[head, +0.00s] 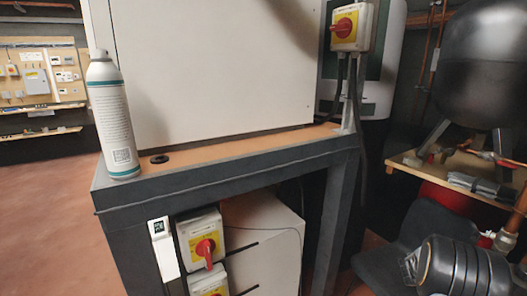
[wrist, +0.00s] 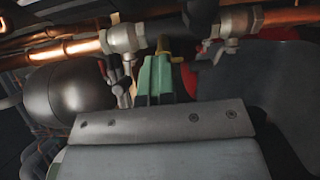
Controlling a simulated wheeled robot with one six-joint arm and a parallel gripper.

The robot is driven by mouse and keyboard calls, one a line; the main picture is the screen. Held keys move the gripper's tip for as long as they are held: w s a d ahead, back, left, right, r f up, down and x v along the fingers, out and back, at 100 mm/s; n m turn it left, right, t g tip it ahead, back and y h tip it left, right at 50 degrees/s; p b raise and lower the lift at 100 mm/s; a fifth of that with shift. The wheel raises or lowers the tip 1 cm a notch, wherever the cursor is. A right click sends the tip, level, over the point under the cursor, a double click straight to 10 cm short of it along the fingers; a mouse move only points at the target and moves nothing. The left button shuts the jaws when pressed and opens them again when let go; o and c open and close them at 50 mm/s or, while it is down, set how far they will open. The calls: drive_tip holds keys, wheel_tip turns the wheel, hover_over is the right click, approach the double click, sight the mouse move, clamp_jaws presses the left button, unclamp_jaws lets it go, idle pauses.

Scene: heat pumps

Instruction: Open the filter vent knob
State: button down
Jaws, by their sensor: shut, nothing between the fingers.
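In the wrist view my gripper (wrist: 161,66) shows as two green fingers, closed together with nothing between them. They point at the copper and metal pipework. A small yellowish brass piece (wrist: 164,46) shows right at the fingertips; I cannot tell whether it is the filter vent knob or whether the fingers touch it. Grey metal fittings stand on both sides, one to the left (wrist: 122,39) and one to the right (wrist: 238,22). No knob can be made out for sure.
A dark rounded vessel (wrist: 72,90) is left of my fingers in the wrist view. Copper pipes (wrist: 62,50) cross above. In the head view, a white spray can (head: 112,120) stands on the dark frame, and a big dark tank (head: 484,62) stands over a wooden shelf (head: 405,160).

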drive_tip(key=shift+s+d+r+b, duration=0.2)
drive_tip(key=shift+r+b, duration=0.1)
drive_tip(key=shift+r, duration=0.15)
drive_tip(key=shift+s+d+r+b, duration=0.1)
drive_tip(key=shift+d+r+b, duration=0.1)
drive_tip(key=shift+r+b, duration=0.15)
drive_tip(key=a, duration=0.2)
drive_tip(key=a+b, duration=0.1)
drive_tip(key=a, duration=0.1)
drive_tip(key=a+b, duration=0.1)
drive_tip(key=a, duration=0.1)
drive_tip(key=shift+s+f, duration=0.2)
drive_tip(key=shift+f, duration=0.05)
